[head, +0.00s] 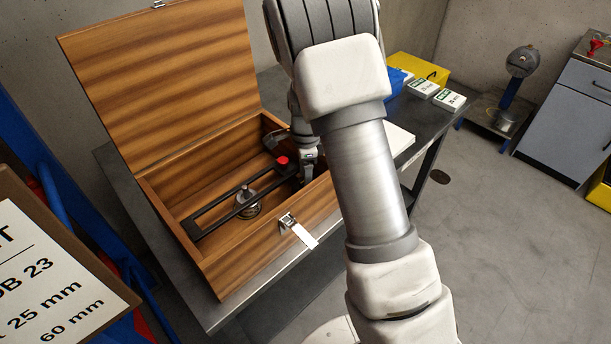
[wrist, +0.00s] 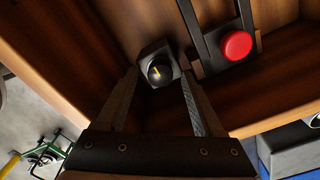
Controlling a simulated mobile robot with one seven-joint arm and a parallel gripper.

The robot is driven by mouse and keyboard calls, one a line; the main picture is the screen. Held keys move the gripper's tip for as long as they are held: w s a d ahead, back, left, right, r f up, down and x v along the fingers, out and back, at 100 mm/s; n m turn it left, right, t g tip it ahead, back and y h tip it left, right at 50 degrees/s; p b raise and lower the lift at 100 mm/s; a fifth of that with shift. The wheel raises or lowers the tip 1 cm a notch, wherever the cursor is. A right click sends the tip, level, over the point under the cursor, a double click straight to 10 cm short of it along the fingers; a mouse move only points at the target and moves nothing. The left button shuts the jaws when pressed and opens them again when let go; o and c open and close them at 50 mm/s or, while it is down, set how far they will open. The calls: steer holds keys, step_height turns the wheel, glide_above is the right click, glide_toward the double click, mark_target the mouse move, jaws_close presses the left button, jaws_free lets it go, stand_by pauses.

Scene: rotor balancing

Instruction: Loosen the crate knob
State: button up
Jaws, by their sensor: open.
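A dark round knob (wrist: 157,70) with a yellow mark sits on a square block inside the open wooden crate (head: 232,262), seen in the wrist view. My gripper (wrist: 160,78) is open, its two fingers on either side of the knob in that view; I cannot tell whether they touch it. In the head view my gripper (head: 306,172) is down inside the crate's right end and hides the dark knob. A red round knob (head: 282,161) sits on a black bar frame (head: 215,212) in the crate; it also shows in the wrist view (wrist: 236,45), right of my fingers.
The crate's lid (head: 165,85) stands open at the back. A metal latch (head: 298,231) hangs on the front wall. A silver cylindrical part (head: 246,198) is within the frame. White boxes (head: 449,99) and a yellow case (head: 418,68) lie on the dark table beyond.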

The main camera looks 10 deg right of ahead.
steer(key=shift+c, duration=0.2)
jaws_close()
